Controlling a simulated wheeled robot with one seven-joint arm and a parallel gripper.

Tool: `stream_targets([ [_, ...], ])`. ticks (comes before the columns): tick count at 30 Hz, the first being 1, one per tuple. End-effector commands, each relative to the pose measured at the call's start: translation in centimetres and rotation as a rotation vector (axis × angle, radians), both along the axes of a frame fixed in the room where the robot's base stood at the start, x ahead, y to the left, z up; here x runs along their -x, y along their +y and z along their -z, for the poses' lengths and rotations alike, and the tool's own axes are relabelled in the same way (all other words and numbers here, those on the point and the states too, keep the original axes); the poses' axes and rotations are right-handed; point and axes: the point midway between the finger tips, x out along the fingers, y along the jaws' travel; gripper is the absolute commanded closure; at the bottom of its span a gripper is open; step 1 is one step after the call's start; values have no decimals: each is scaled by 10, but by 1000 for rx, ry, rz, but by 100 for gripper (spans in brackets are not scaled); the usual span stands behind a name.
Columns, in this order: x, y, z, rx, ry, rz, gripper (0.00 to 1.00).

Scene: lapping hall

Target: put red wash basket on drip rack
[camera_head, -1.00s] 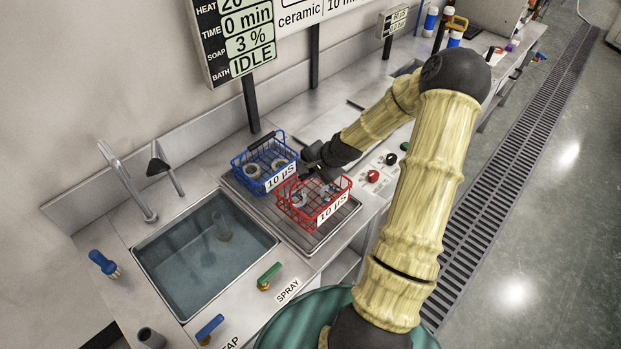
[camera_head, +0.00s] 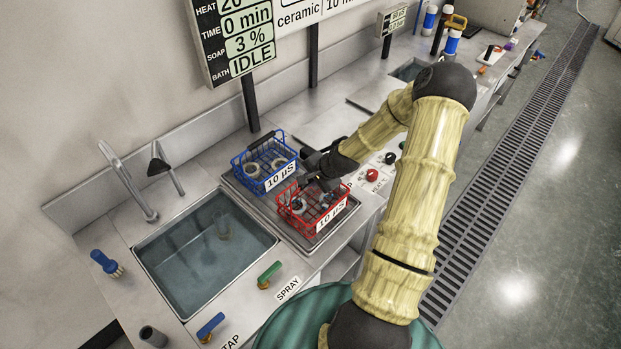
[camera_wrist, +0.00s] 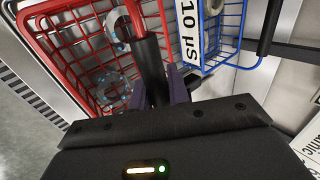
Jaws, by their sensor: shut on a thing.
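The red wash basket (camera_head: 291,217) is a wire basket with a white "10 µS" label and ring-shaped parts inside. It is over the ribbed metal drip rack (camera_head: 266,207), right of the blue basket. Whether it rests on the rack or hangs just above it I cannot tell. My gripper (camera_head: 319,174) is above its back side, shut on its dark handle. In the wrist view the red basket (camera_wrist: 75,52) fills the upper left, and the fingers of my gripper (camera_wrist: 157,92) close around the dark handle bar.
A blue wire basket (camera_head: 247,172), also labelled "10 µS", stands on the back part of the rack, close to the red one. A water-filled sink (camera_head: 205,240) is at left. Green (camera_head: 269,274) and blue (camera_head: 210,328) valve handles are in front. Control knobs (camera_head: 372,174) lie right.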

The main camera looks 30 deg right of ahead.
Motion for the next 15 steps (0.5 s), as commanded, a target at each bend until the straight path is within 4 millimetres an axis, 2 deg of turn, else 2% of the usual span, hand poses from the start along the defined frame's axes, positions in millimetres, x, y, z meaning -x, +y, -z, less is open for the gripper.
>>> stream_targets([
  [2, -1, 0, 1, 1, -3, 0, 100],
  [3, 0, 0, 2, 0, 0, 0, 79],
  [6, 0, 0, 1, 0, 0, 0, 61],
  [15, 0, 0, 0, 0, 0, 0, 61],
])
